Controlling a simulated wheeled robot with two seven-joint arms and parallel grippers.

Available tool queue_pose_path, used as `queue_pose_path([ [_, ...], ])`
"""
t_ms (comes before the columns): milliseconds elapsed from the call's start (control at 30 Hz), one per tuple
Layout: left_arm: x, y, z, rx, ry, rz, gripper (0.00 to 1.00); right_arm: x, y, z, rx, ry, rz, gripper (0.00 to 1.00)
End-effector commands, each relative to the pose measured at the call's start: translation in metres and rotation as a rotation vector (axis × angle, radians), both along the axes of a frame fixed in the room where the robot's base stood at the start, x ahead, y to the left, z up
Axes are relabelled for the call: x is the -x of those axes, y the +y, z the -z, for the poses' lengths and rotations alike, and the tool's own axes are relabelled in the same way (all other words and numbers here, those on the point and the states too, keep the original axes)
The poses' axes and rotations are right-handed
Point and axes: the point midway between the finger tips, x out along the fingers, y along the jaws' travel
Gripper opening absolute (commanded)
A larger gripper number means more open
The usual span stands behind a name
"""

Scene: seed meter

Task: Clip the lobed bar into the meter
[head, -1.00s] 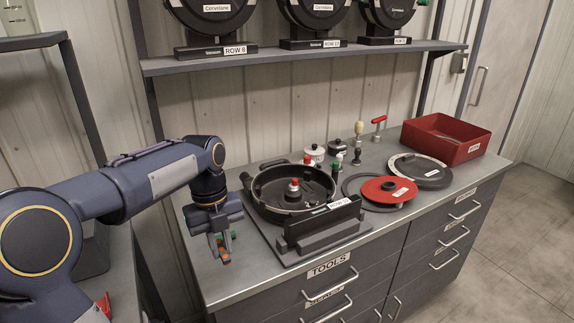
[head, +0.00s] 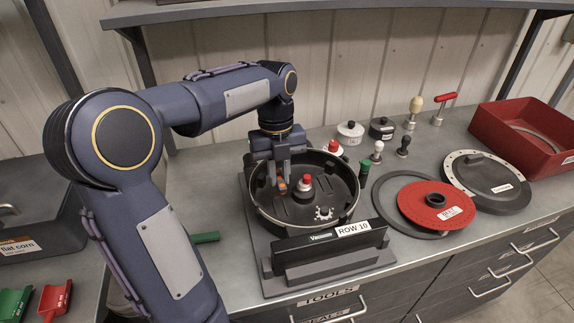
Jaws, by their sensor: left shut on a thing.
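The meter (head: 354,211) is a round black open housing on a dark base on the bench. A red-topped hub (head: 305,184) stands in its middle and a small pale toothed wheel (head: 323,213) lies near its front. My left gripper (head: 282,186) points down inside the left part of the housing, left of the hub. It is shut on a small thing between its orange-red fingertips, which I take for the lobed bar. The fingers hide most of it, and I cannot tell whether it touches the meter. My right gripper is out of view.
A black block labelled ROW 10 (head: 330,250) stands at the front. Right are a red disc (head: 420,208), a dark lid (head: 487,190) and a red bin (head: 495,126). Knobs and hand tools stand behind.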

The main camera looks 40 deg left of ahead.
Motion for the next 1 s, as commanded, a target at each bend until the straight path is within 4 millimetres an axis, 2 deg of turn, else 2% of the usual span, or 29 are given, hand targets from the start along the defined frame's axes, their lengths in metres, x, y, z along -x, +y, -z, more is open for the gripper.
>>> queue_pose_path([
  [267,0.000,0.000,0.015,0.000,0.000,0.000,0.00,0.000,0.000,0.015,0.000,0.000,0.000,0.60],
  [567,0.000,0.000,0.045,0.000,0.000,0.000,0.00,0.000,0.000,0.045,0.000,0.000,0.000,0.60],
  [800,0.000,0.000,0.060,0.000,0.001,0.000,0.00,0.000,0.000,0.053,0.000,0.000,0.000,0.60],
  [1000,0.000,0.000,0.063,0.000,0.000,0.000,0.00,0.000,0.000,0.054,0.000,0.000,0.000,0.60],
])
